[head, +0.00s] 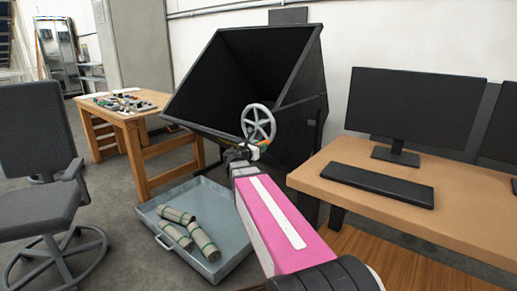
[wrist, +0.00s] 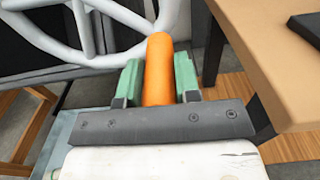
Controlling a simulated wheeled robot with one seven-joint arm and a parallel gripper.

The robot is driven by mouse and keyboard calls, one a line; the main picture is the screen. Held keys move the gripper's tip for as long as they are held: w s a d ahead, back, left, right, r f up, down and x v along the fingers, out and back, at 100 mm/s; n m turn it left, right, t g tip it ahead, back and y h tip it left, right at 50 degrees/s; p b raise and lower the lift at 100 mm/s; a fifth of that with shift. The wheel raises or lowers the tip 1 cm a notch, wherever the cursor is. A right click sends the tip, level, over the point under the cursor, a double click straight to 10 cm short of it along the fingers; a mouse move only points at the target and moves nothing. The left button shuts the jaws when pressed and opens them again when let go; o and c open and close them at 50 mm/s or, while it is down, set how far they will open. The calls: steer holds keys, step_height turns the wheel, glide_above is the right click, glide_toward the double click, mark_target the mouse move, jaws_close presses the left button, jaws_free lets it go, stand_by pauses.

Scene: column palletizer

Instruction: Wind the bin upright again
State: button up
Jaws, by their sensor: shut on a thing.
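The black bin (head: 215,90) stands tilted on its stand in the middle of the head view, its open mouth facing forward and left. A grey spoked handwheel (head: 259,124) is mounted at its right front side; its rim and spokes also fill the top left of the wrist view (wrist: 85,50). An orange handle (wrist: 159,75) stands out at the wheel's rim. My gripper (wrist: 159,85) is shut on the orange handle, with a green finger on each side.
A grey tray (head: 215,262) with several rolled bundles (head: 180,229) lies on the floor below the bin. A desk (head: 375,185) with monitors and a keyboard stands close on the right. A wooden workbench (head: 128,118) and an office chair (head: 38,150) are at left.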

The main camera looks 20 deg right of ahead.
steer(key=shift+s+d+r, duration=0.6)
steer(key=shift+s+r, duration=0.3)
steer(key=shift+r, duration=3.95)
steer(key=w+a+r, duration=0.4)
steer(key=w+r, duration=0.2)
steer(key=shift+w+a+r, duration=0.15)
steer(key=shift+w+r, duration=0.1)
steer(key=shift+w, duration=0.05)
steer(key=shift+w+a, duration=0.6)
steer(key=shift+w, duration=0.35)
steer(key=o, duration=1.1)
steer(key=shift+w+a, duration=0.1)
steer(key=shift+a, duration=0.05)
steer(key=shift+s, duration=0.25)
